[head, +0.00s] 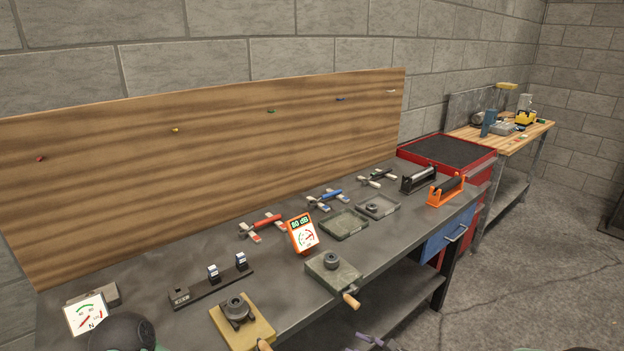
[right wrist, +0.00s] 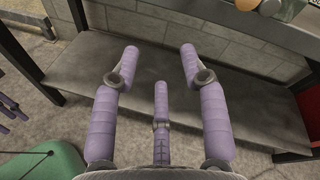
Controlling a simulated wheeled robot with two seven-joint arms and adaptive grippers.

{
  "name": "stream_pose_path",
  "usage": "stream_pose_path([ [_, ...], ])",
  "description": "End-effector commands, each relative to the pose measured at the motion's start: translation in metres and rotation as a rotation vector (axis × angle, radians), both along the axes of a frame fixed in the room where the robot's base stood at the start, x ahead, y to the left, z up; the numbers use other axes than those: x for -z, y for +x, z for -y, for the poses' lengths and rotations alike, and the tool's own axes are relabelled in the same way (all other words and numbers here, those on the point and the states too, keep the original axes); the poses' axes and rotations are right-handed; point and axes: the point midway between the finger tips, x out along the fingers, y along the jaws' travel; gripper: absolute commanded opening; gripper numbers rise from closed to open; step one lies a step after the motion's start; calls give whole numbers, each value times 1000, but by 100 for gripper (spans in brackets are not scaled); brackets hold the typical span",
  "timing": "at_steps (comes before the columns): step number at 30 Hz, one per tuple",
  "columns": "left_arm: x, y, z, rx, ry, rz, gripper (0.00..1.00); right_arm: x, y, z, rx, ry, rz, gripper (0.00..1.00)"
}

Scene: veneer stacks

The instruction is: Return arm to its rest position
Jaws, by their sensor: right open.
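My right gripper (right wrist: 160,60) is open and empty in the right wrist view. Its three purple fingers are spread apart over the bench's lower shelf (right wrist: 165,75), touching nothing that I can see. Purple finger parts of it (head: 372,340) show at the bottom edge of the head view, in front of the bench. Other purple fingers, apparently my left gripper (right wrist: 9,108), show at the left edge of the right wrist view, cut off. Whether they are open cannot be told.
The grey bench (head: 205,260) holds a vise-like block (head: 334,272), a tan block (head: 240,318), an orange meter (head: 302,232), trays and clamps. A wooden board (head: 215,150) stands behind. A red cabinet (head: 445,152) is at the right end. Floor (head: 530,270) is clear at right.

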Motion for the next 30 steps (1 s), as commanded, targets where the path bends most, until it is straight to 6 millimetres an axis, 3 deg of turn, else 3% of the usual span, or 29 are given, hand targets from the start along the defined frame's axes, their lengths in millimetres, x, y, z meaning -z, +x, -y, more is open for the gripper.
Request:
stream_pose_path([
  [3, -1, 0, 0, 0, 0, 0, 40, 54, -48, -33, -185, -120, -156, 44],
  [6, -1, 0, 0, 0, 0, 0, 40, 97, -96, -49, -345, -250, -268, 44],
  [10, -1, 0, 0, 0, 0, 0, 40, 145, -155, -53, -541, -442, -363, 44],
  [15, -2, 0, 0, 0, 0, 0, 40, 192, -213, -37, -759, -707, -380, 44],
  [21, -3, 0, 0, 0, 0, 0, 40, 229, -242, -19, -948, -984, -241, 44],
  [30, -4, 0, 0, 0, 0, 0, 40, 245, -240, -33, -1043, -1168, 75, 44],
])
